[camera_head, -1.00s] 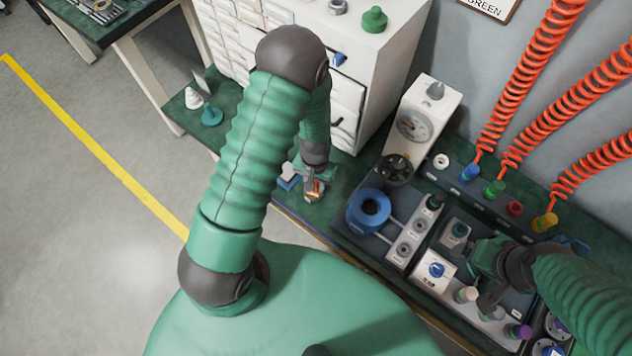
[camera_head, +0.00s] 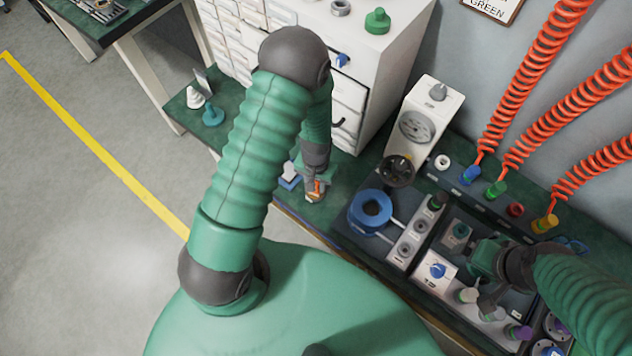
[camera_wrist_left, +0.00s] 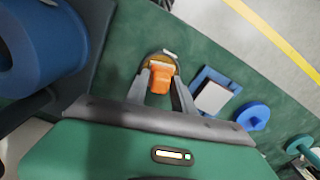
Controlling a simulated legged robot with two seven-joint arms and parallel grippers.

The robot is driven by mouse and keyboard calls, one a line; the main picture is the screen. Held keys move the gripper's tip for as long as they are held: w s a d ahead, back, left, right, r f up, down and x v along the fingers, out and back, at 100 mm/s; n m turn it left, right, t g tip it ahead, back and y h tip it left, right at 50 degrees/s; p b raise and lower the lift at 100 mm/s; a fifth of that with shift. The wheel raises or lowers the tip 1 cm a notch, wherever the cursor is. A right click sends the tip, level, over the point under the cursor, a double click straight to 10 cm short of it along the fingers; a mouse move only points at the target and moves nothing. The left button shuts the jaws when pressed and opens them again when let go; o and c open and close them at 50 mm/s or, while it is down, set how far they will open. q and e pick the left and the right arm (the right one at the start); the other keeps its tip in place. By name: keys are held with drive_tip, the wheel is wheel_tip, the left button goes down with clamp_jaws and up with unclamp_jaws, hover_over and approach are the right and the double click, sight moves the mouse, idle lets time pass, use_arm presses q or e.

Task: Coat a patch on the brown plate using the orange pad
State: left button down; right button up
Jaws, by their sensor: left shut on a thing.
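The orange pad (camera_wrist_left: 160,77) is held between the fingers of my left gripper (camera_wrist_left: 161,83) in the left wrist view. The brown plate (camera_wrist_left: 151,60) is a small round disc just past the fingertips, partly hidden by the pad. A whitish strip (camera_wrist_left: 171,54) shows at its far edge. The pad overlaps the plate in the picture; I cannot tell whether they touch. In the head view my left gripper (camera_head: 316,190) is low over the green bench, with a bit of orange showing. My right gripper (camera_head: 490,303) is over the equipment at the right; its finger opening is unclear.
A blue tray with a white block (camera_wrist_left: 212,97) and a blue round knob (camera_wrist_left: 252,115) lie right of the plate in the wrist view.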

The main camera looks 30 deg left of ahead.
idle(0.3)
use_arm(q)
wheel_tip(320, 180, up, 7)
drive_tip(key=p, duration=0.6)
drive_tip(key=shift+p, duration=0.3)
idle(0.5)
